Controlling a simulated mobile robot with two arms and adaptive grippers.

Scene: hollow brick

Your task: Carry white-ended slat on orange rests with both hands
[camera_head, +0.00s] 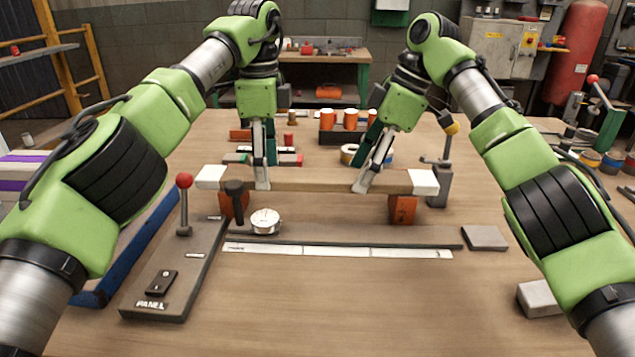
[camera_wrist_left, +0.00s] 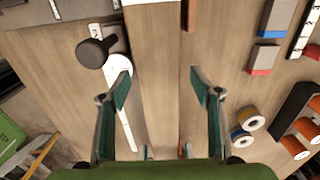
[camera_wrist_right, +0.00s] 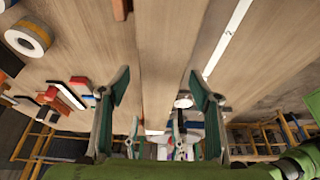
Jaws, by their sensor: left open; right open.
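The wooden slat (camera_head: 315,180) with white ends (camera_head: 423,182) lies level across two orange rests, one at the right (camera_head: 402,210) and one at the left (camera_head: 227,206), partly hidden behind a black knob. My left gripper (camera_head: 262,183) is at the slat's left part, inward of the left rest. In the left wrist view its open fingers (camera_wrist_left: 160,85) stand on either side of the slat (camera_wrist_left: 155,60). My right gripper (camera_head: 368,186) is at the slat's right part, inward of the right rest. In the right wrist view its open fingers (camera_wrist_right: 158,85) also stand on either side of the slat (camera_wrist_right: 165,45).
A panel fixture with a red-ball lever (camera_head: 183,181), a black knob (camera_head: 234,187) and a round gauge (camera_head: 265,221) stand at front left. A white rule (camera_head: 335,251) lies before the slat. A clamp (camera_head: 440,185) stands by the right end.

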